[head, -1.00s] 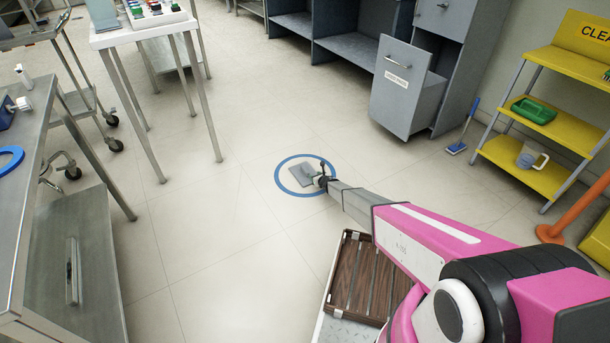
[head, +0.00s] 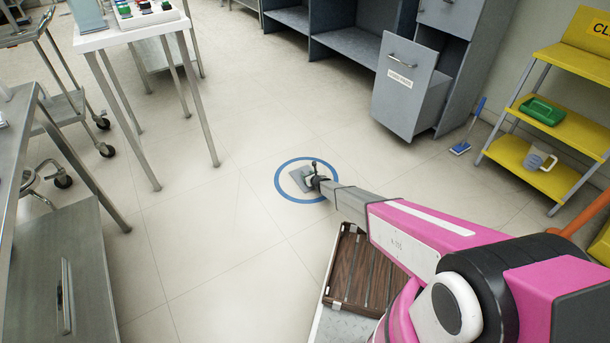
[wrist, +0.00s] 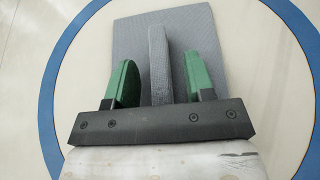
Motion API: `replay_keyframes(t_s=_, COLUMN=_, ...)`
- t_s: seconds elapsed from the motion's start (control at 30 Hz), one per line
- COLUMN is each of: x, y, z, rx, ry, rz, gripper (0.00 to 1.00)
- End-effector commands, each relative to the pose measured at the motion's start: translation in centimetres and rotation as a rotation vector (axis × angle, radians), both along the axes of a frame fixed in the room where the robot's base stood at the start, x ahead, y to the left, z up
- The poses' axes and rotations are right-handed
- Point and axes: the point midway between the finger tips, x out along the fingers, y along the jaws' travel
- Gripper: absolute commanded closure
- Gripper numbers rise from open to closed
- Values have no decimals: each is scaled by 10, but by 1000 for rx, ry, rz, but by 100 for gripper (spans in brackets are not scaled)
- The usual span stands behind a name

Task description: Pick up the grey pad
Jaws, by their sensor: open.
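The grey pad (wrist: 215,32) lies flat on the floor inside a blue ring in the wrist view. A raised grey bar (wrist: 160,60), which looks like its handle, stands up from its middle. My gripper (wrist: 160,80) has its two green fingers open, one on each side of the bar, with a gap showing on both sides. In the head view the pad (head: 299,180) lies at the end of my arm, and my gripper (head: 313,179) partly covers it. How high the fingertips are above the pad is hard to tell.
The blue ring (head: 279,188) is marked on the floor. Open floor lies around it. A steel table (head: 50,190) and white-topped table (head: 130,30) stand left, grey cabinets (head: 405,85) behind, and a yellow step shelf (head: 560,60) right. A brown slatted tray (head: 350,275) sits by my arm.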

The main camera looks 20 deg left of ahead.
Motion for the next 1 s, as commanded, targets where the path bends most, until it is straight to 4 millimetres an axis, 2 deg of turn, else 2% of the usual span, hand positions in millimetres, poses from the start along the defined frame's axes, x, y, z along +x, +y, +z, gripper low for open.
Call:
replay_keyframes(t_s=0.27, x=-2, y=2, z=-4, rx=0, ry=0, rz=1, gripper=51)
replay_keyframes(t_s=0.3, x=-2, y=2, z=-4, rx=0, ry=0, rz=1, gripper=54)
replay_keyframes(t_s=0.43, x=-2, y=2, z=-3, rx=0, ry=0, rz=1, gripper=97)
replay_keyframes(t_s=0.47, x=-2, y=2, z=-3, rx=0, ry=0, rz=1, gripper=100)
replay_keyframes(t_s=0.8, x=-2, y=2, z=-3, rx=0, ry=0, rz=1, gripper=100)
replay_keyframes(t_s=1.0, x=-2, y=2, z=4, rx=0, ry=0, rz=1, gripper=100)
